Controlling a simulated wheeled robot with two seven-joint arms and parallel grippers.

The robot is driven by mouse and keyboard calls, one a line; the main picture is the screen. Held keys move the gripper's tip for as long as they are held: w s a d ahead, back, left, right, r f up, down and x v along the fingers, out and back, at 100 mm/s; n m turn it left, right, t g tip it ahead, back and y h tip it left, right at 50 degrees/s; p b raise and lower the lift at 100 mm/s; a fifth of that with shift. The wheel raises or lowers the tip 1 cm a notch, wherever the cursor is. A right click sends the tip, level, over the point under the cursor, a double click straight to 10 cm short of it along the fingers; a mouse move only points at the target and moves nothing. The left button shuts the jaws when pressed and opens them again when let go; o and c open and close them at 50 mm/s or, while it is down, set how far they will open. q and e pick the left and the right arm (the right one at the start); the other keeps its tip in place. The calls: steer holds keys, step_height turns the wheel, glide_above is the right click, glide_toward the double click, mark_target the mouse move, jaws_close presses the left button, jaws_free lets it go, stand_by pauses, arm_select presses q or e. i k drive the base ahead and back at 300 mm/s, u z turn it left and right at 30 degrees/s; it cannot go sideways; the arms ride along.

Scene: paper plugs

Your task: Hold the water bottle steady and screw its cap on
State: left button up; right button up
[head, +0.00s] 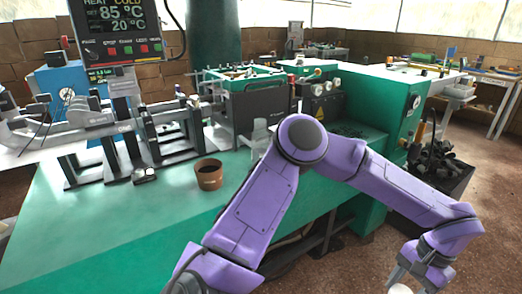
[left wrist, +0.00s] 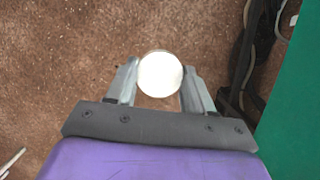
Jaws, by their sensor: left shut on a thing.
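My left gripper (left wrist: 160,84) is shut on a round white thing (left wrist: 160,74), with one finger on each side of it in the left wrist view. I see it nearly end-on, so I cannot tell whether it is the water bottle or its cap. In the head view my purple arm comes up from the bottom, bends, and reaches down to the lower right. A white thing (head: 400,289) shows there beside the gripper, cut off by the bottom edge. The rest of the bottle and a separate cap cannot be made out. My right gripper is not in view.
A green bench (head: 110,225) fills the left, with a brown cup (head: 209,175) near its middle and a metal machine (head: 100,125) behind. A green machine cabinet (head: 383,100) and a black bin (head: 440,170) stand at the right. Brown floor (head: 490,200) is open at the right.

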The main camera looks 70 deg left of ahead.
mark_target(260, 136)
steer(key=u, duration=1.9)
